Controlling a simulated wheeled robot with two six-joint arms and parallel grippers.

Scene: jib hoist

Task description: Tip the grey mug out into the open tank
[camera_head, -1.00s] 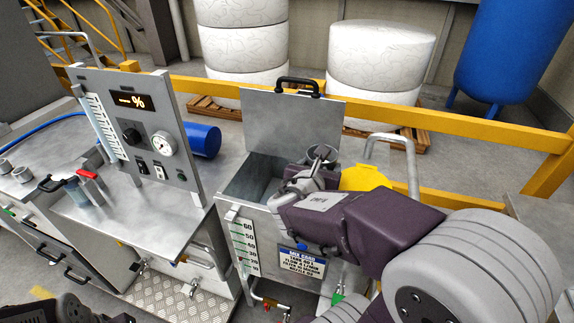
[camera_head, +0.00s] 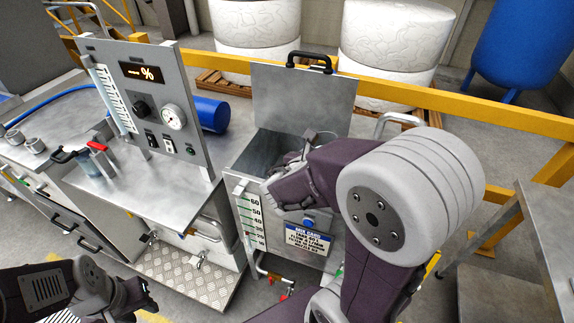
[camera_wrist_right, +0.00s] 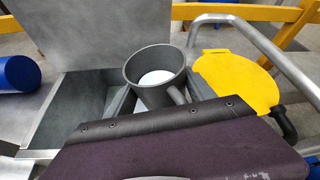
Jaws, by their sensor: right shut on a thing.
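The grey mug (camera_wrist_right: 158,64) shows in the right wrist view with its mouth up and something white inside. My right gripper (camera_wrist_right: 149,100) is shut on it, with one finger on each side. The open tank (camera_head: 270,152) stands in the middle of the head view with its lid raised; in the right wrist view its opening (camera_wrist_right: 80,100) is just left of the mug. In the head view my right arm hides most of the mug and gripper. My left gripper (camera_head: 132,296) is low at the left, away from the tank; its finger gap is unclear.
The raised lid (camera_head: 302,98) stands behind the opening. A gauge panel (camera_head: 152,108) and metal bench are to the left. A yellow round cover (camera_wrist_right: 236,80) and a bent pipe rail (camera_wrist_right: 262,50) are right of the mug. A yellow barrier (camera_head: 480,112) runs behind.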

